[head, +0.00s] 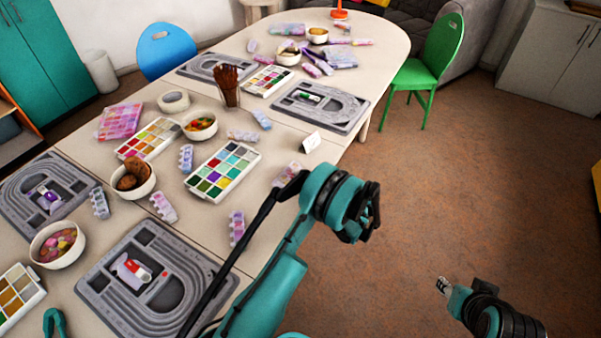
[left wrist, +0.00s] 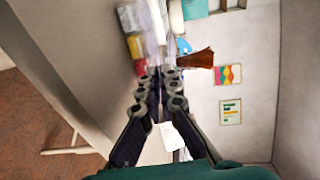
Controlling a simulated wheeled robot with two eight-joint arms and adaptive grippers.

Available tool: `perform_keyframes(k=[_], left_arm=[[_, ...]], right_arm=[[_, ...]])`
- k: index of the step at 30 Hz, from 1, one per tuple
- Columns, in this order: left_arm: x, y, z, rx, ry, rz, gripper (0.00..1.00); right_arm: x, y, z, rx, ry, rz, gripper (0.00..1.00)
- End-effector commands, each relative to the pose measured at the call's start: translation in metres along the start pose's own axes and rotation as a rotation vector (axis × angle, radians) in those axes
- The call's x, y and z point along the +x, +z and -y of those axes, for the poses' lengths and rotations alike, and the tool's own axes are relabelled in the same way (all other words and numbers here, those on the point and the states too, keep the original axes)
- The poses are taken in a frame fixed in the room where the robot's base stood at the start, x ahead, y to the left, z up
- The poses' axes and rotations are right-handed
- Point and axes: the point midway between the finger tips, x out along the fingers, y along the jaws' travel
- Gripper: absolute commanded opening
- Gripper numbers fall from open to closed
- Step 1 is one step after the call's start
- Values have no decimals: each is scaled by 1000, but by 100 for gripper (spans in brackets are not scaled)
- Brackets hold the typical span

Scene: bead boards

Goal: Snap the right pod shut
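Several small pale-purple pods lie on the table, some with bumpy compartments. One pod (head: 237,228) lies beside the near right board, and another pod (head: 287,175) lies near the table's right edge. I cannot tell which one is the right pod, or whether their lids are open.
A grey bead board (head: 205,262) lies at the near edge, with my left arm across its right side. A green chair (head: 436,62) stands right of the table.

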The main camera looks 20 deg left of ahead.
Motion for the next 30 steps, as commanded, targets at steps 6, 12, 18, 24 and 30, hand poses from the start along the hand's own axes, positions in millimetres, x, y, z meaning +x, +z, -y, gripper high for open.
perform_keyframes(k=[6,12,18,24,30], left_arm=[[1,0,-8,1,-97,1,0],[1,0,-10,1,-138,1,0],[1,0,-10,1,-148,1,0],[1,0,-10,1,-147,1,0],[1,0,-10,1,-146,1,24]], right_arm=[[0,0,0,0,0,0,40],[0,0,0,0,0,0,40],[0,0,0,0,0,0,40],[0,0,0,0,0,0,40],[0,0,0,0,0,0,40]])
